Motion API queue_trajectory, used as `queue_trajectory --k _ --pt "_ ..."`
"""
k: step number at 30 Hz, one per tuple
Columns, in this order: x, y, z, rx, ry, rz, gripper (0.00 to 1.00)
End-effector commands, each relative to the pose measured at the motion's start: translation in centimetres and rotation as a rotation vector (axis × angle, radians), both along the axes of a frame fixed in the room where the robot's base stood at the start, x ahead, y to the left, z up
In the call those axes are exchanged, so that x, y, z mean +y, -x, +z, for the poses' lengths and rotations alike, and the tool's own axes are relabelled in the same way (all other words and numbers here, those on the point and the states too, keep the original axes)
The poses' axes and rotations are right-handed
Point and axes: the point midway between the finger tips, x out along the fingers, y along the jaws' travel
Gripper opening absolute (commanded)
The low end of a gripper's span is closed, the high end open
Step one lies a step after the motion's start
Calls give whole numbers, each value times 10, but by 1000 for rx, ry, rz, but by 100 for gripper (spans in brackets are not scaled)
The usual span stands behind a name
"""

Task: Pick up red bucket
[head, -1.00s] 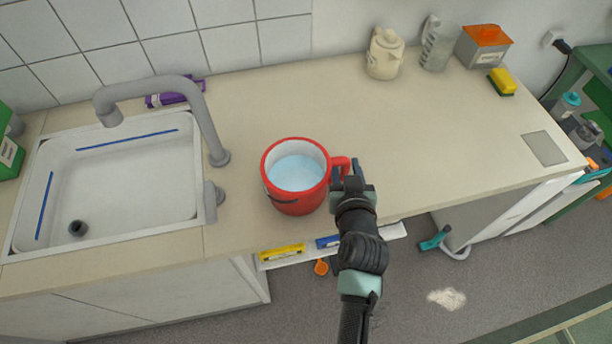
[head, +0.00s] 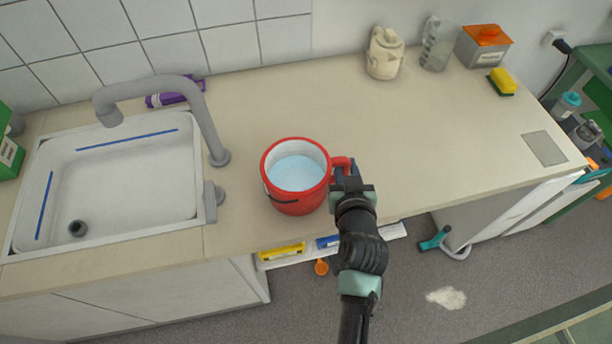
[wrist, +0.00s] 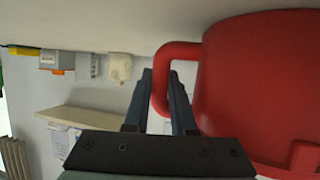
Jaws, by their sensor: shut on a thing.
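The red bucket (head: 292,203) looks like a large red mug with a side handle and pale blue-white contents. It is upright at the counter's front edge, right of the sink; I cannot tell whether its base touches the counter. My gripper (head: 345,172) is at the handle on its right side. In the wrist view the bucket (wrist: 255,85) fills the right side, and the fingers of my gripper (wrist: 160,95) are closed around the handle's outer upright part. The bucket's far side is hidden.
The sink (head: 120,215) and its grey tap (head: 205,120) are to the left. The middle right counter (head: 450,130) is clear.

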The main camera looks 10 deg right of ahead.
Motion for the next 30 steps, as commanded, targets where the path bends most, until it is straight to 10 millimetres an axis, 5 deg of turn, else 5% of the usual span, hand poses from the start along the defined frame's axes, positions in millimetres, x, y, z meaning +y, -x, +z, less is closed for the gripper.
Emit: queue_trajectory --k 30 --pt "0 -1 14 -8 0 1 0"
